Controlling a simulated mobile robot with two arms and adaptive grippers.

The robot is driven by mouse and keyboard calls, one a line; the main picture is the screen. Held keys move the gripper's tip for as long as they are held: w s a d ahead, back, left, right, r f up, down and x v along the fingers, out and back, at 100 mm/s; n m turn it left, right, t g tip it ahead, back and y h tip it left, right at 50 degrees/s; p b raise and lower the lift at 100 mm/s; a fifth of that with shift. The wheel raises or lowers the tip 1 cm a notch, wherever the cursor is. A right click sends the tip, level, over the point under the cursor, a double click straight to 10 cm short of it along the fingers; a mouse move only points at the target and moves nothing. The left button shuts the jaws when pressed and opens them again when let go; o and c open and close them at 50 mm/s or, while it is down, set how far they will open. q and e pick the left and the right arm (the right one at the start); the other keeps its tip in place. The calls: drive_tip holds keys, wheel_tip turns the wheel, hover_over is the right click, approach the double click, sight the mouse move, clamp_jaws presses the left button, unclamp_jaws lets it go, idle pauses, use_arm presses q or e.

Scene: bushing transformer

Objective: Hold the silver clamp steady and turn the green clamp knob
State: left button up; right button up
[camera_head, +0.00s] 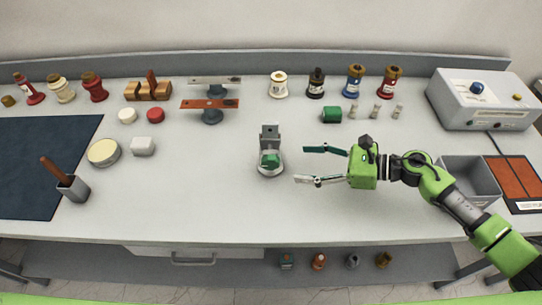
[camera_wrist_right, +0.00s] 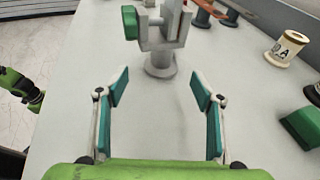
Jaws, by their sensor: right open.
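The silver clamp (camera_head: 270,134) stands upright on its round base near the middle of the table. Its green knob (camera_head: 271,160) faces the table's front edge. In the right wrist view the clamp (camera_wrist_right: 160,62) is straight ahead, with the green knob (camera_wrist_right: 130,22) on its left side. My right gripper (camera_head: 304,165) is open and empty, to the right of the clamp. Its two fingers point at the clamp and are apart from it. The right wrist view shows the spread fingers (camera_wrist_right: 160,90) with only bare table between them. My left gripper does not show in the head view.
A green block (camera_head: 332,115) and several small bottles lie behind my right gripper. Bushings stand along the back, including a white one (camera_head: 278,85). A grey control box (camera_head: 480,100) and an open grey bin (camera_head: 470,180) are at right. The table in front of the clamp is clear.

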sight(280, 168)
drive_tip(key=shift+w+a, duration=0.1)
drive_tip(key=shift+a, duration=0.35)
drive_tip(key=x, duration=0.5)
drive_tip(key=shift+p, duration=0.4)
drive_tip(key=shift+b+x, duration=0.7)
drive_tip(key=shift+x, duration=1.15)
drive_tip(key=shift+f, duration=0.1)
